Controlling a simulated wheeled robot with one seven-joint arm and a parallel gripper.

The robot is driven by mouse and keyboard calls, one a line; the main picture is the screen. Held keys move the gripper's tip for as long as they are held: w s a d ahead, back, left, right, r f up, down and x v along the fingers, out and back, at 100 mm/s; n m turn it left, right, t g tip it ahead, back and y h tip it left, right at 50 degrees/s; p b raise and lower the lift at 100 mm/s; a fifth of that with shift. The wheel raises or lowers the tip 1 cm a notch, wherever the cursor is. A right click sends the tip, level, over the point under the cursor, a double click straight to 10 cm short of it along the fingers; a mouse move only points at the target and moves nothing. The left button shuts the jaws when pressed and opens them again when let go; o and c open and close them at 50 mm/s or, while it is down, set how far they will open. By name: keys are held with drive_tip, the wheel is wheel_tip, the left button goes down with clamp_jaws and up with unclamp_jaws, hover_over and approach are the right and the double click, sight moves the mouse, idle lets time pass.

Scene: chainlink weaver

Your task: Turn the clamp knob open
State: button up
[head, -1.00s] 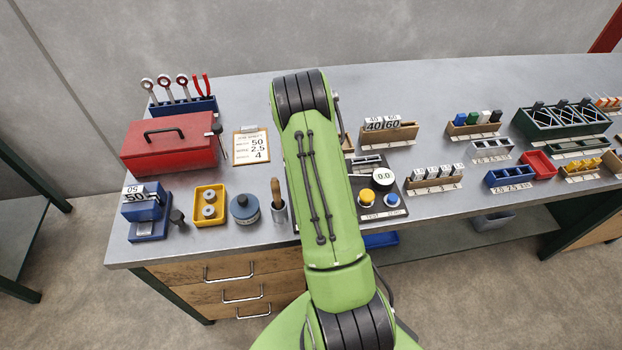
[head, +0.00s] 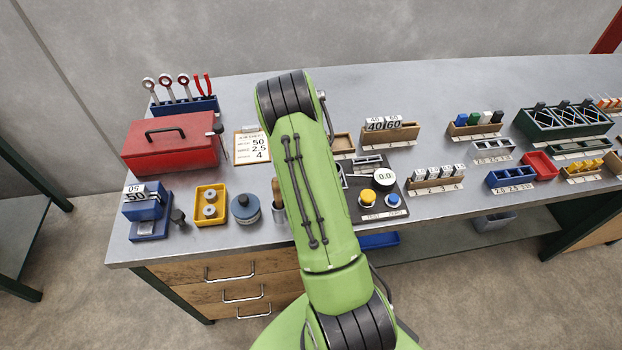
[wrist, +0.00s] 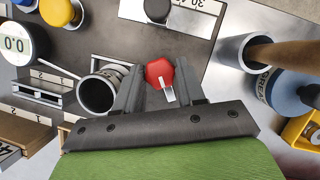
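The clamp knob (wrist: 158,72) is red with a white pointer bar and shows in the wrist view. My gripper (wrist: 158,76) is open, with one dark finger on each side of the knob. A gap shows between the knob and the right finger; whether the left finger touches it I cannot tell. The white pointer points down toward the gripper's palm. In the head view my green arm hides the knob and the gripper.
A metal cylinder (wrist: 98,92) stands close beside the left finger. A black round knob (wrist: 157,10) is beyond the fingertips. A metal cup (wrist: 232,52) with a wooden handle stands to the right, beside a blue grease tin (head: 245,208). The test panel has a yellow button (head: 367,197) and a gauge (head: 384,178).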

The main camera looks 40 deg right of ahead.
drive_tip(key=o, duration=0.3)
drive_tip(key=p+v, duration=0.2)
drive_tip(key=v, duration=1.3)
drive_tip(key=shift+w+d+r, duration=0.1)
drive_tip(key=shift+w+r, duration=0.05)
drive_tip(key=shift+r, duration=0.15)
